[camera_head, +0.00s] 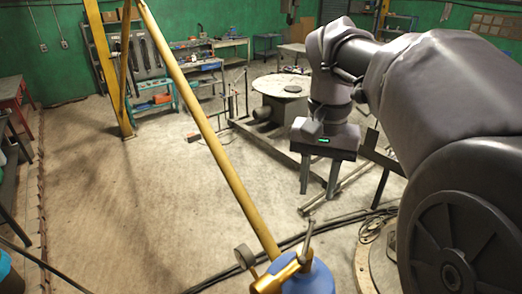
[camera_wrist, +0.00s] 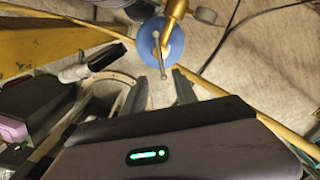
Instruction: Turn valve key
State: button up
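The valve key is a thin grey bar (camera_head: 308,241) standing on a yellow brass fitting (camera_head: 280,274) above a blue cylinder (camera_head: 318,281) at the bottom of the head view. In the wrist view the key (camera_wrist: 160,62) lies across the blue cylinder's round top (camera_wrist: 174,48), at the upper middle. My gripper (camera_head: 317,195) hangs fingers down, open and empty, up and to the right of the cylinder in the head view. In the wrist view the gripper (camera_wrist: 161,78) has its fingertips either side of the key's near end; their depth apart is unclear, and no contact shows.
A long yellow boom (camera_head: 205,125) slants down to the cylinder. A round grey disc (camera_head: 244,257) is left of the fitting. Dark cables (camera_head: 215,281) cross the floor. A round table (camera_head: 283,85) and benches stand behind. The floor (camera_head: 130,190) at left is clear.

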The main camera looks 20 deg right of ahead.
aim_at(308, 238)
notch_tip(308, 238, down, 18)
jog(key=m+b, duration=0.2)
jog(key=b, duration=1.5)
jog(key=shift+m, duration=0.4)
